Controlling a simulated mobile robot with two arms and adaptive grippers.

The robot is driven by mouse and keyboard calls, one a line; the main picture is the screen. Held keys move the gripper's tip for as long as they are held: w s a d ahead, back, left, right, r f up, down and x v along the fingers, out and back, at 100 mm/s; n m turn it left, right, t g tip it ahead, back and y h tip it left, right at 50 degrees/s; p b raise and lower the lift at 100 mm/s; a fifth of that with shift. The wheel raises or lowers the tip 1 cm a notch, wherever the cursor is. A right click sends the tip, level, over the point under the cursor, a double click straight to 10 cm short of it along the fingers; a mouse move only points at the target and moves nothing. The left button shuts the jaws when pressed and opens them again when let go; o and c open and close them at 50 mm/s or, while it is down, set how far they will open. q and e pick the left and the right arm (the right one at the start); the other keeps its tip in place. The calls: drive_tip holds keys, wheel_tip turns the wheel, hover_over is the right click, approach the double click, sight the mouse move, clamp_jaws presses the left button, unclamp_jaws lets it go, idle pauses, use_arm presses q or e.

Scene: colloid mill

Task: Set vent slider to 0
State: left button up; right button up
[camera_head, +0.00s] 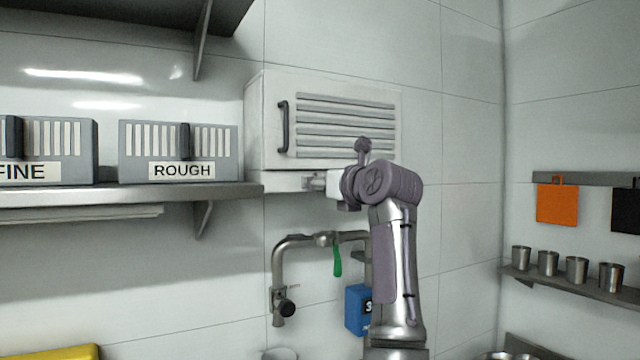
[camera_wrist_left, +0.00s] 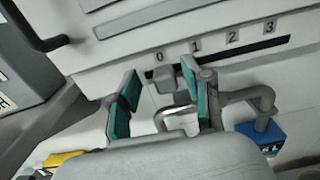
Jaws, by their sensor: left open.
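The white vent box (camera_head: 348,125) with grey louvres hangs on the wall. In the left wrist view, its lower strip carries a dark slot (camera_wrist_left: 250,50) marked 0, 1, 2, 3. The grey slider knob (camera_wrist_left: 165,80) appears just below the 0 mark; its exact alignment is hard to judge at this tilt. My left gripper (camera_wrist_left: 158,92) is open, its teal-padded fingers either side of the knob. The right-hand finger is very close to the knob; I cannot tell whether they touch. In the head view, the gripper (camera_head: 316,182) is at the box's lower edge, and the knob is hidden.
Pipework (camera_head: 290,243) with a green-handled valve (camera_head: 337,261) and a blue tag (camera_head: 357,309) are below the box. A metal shelf (camera_head: 130,194) with the ROUGH unit (camera_head: 180,140) is on the left. The box's dark handle (camera_head: 283,127) projects above the gripper.

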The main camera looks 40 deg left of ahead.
use_arm(q)
drive_tip(key=v, duration=1.1)
drive_tip(key=shift+s, duration=0.2)
drive_tip(key=shift+d+f, duration=0.1)
